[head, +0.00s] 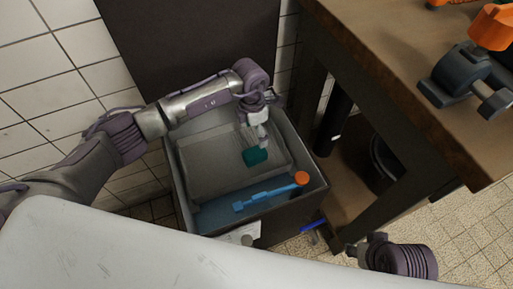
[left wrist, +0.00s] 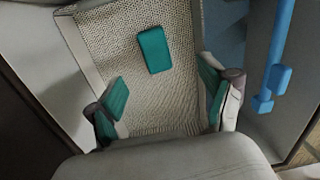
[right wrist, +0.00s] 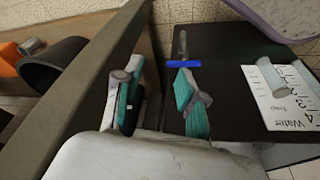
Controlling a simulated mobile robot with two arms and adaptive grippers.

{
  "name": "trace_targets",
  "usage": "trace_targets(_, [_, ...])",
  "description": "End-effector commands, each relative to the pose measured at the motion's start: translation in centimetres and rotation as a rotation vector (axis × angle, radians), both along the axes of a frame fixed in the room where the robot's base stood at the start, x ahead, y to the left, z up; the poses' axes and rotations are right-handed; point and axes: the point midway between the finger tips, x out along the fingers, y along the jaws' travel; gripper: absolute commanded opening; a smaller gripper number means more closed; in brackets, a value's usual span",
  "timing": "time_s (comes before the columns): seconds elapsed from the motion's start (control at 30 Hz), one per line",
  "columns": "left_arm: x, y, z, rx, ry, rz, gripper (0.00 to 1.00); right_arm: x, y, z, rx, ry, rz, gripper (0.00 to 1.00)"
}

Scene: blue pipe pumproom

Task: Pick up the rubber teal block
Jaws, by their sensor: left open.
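The teal block (head: 255,157) lies on a light, woven-looking surface inside the dark grey bin (head: 183,196). In the left wrist view the block (left wrist: 154,49) is a small rounded rectangle, with nothing touching it. My left gripper (head: 257,132) reaches into the bin from above, close to the block. Its two teal-padded fingers (left wrist: 163,95) are spread and empty, and the block appears beyond their tips. My right gripper (right wrist: 160,76) is outside the bin, with its fingers apart and nothing between them.
A blue tool with an orange end (head: 270,191) lies in the bin's front part. A wooden workbench (head: 400,60) with an orange and grey clamp (head: 470,75) stands right. A blue-handled item (right wrist: 183,63) and a marked sheet (right wrist: 285,98) are near my right gripper.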

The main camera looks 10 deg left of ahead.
Motion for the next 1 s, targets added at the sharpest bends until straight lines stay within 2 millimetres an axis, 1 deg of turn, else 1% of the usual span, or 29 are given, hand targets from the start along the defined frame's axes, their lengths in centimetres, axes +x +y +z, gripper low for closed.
trace_targets(0.03, [0.3,0.7,0.0,0.041,0.000,-0.001,0.81,0.0,0.0,0.0,0.000,0.000,0.000,0.40])
trace_targets(0.13, [0.4,1.4,-1.0,0.076,0.004,0.000,0.81,-0.1,0.0,0.1,0.000,-0.003,0.000,0.40])
trace_targets(0.27, [0.3,1.4,-3.7,0.076,0.007,-0.001,0.81,-0.4,-0.1,0.5,0.001,-0.007,-0.001,0.40])
trace_targets(0.43, [0.3,1.3,-6.8,0.072,0.005,0.000,0.81,-0.4,-0.1,-0.5,0.000,-0.004,-0.001,0.40])
trace_targets(0.5, [0.4,1.3,-7.6,0.073,0.003,0.000,0.81,-0.4,-0.1,-0.6,0.000,-0.004,-0.001,0.40])
trace_targets(0.67, [0.3,1.2,-8.5,0.071,0.002,-0.001,0.81,-0.4,-0.1,-0.8,0.000,-0.005,-0.001,0.40])
trace_targets(0.73, [0.3,1.1,-9.1,0.070,0.003,-0.002,0.81,-0.3,0.0,-1.0,0.001,-0.012,0.000,0.40])
trace_targets(0.8, [0.2,0.8,-10.3,0.071,0.005,-0.001,0.81,0.8,0.3,-1.1,0.011,-0.062,0.004,0.40])
trace_targets(0.87, [0.2,0.7,-10.7,0.070,0.003,0.000,0.81,2.0,0.6,-0.8,0.023,-0.118,0.009,0.40])
trace_targets(1.0, [0.2,0.5,-12.3,0.071,0.004,0.000,0.81,4.5,1.4,0.0,0.049,-0.243,0.019,0.40])
